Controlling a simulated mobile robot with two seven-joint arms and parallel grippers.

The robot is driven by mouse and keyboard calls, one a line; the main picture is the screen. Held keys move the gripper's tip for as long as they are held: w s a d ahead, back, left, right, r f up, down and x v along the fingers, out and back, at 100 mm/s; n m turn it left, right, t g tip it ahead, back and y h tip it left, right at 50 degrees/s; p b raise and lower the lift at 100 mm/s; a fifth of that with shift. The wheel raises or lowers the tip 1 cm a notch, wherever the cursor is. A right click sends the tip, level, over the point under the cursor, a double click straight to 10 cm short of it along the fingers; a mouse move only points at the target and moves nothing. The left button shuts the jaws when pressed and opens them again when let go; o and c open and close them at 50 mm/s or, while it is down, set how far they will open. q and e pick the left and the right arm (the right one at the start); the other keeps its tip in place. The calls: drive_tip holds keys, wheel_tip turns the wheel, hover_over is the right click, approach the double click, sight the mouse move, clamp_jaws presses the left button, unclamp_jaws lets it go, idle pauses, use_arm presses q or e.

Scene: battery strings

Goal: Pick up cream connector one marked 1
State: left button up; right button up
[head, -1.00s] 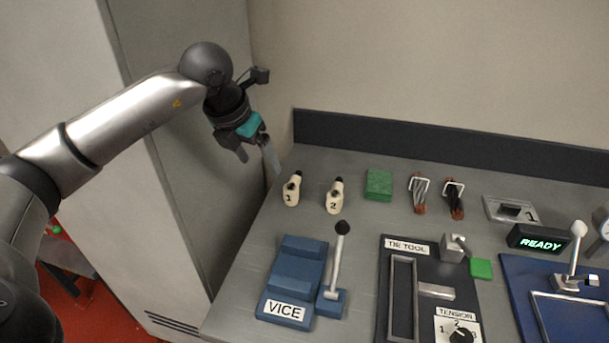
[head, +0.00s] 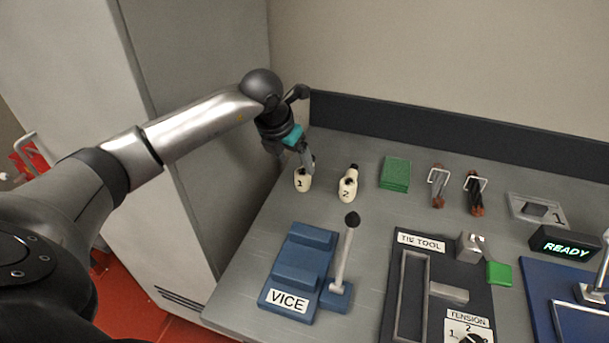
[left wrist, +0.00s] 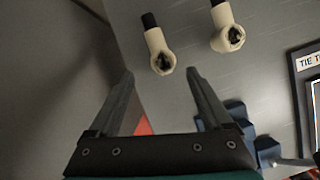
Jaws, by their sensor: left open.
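Cream connector one (head: 302,183), marked 1, stands on the grey bench near its back left corner. In the left wrist view the cream connector with a black end (left wrist: 160,52) lies just beyond the fingertips, roughly between them. Cream connector two (head: 347,189), marked 2, stands to its right and also shows in the left wrist view (left wrist: 228,38). My left gripper (head: 306,165) is open and empty, its fingers pointing down at connector one and partly covering its top. Whether they touch cannot be told. My right gripper is not in view.
A blue vice (head: 297,262) with a black-knobbed lever (head: 343,255) stands in front of the connectors. A dark back rail (head: 400,128) edges the bench, and a grey cabinet stands at left.

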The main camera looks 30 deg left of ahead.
sight(303, 170)
use_arm(q)
drive_tip(key=w+f, duration=0.2)
drive_tip(key=f, duration=0.1)
drive_tip(key=shift+d, duration=0.3)
drive_tip(key=shift+w+f, duration=0.3)
drive_tip(key=shift+f, duration=0.25)
clamp_jaws()
